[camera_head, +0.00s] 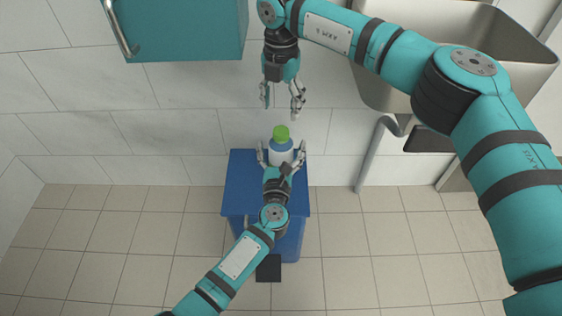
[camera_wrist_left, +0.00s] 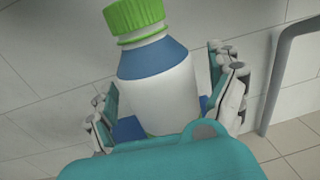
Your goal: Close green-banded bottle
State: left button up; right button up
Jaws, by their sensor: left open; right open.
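The green-banded bottle (camera_head: 281,150) stands on the blue stand (camera_head: 238,190) in the head view. It is white with a blue shoulder, and a green cap (camera_head: 281,132) sits on its top. In the left wrist view the bottle (camera_wrist_left: 165,90) fills the middle, with its ribbed green cap (camera_wrist_left: 134,16) above a green band at the neck. My left gripper (camera_head: 281,156) is open, with its fingers on either side of the bottle; I cannot tell whether they touch it. My right gripper (camera_head: 281,98) is open and empty above the cap, pointing down, apart from it.
A teal cabinet (camera_head: 185,28) with a metal handle hangs at the upper left. A sink (camera_head: 385,85) with a pipe below is at the upper right. A tiled wall stands behind the stand. The tiled floor (camera_head: 110,235) is clear at the left.

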pick_arm(q)
grip_shut()
pick_arm(e)
jog(key=n, duration=0.4)
jog(key=w+n, duration=0.1)
jog(key=n, duration=0.1)
jog(key=shift+d+r+t, duration=0.15)
jog(key=shift+r+t, duration=0.15)
jog(key=shift+r, duration=0.1)
jog(key=n, duration=2.1)
jog(key=shift+n, duration=0.4)
jog(key=n, duration=0.1)
jog(key=s+n, duration=0.1)
jog(key=n, duration=0.1)
jog(key=shift+f+n, duration=0.3)
jog(key=shift+f, duration=0.1)
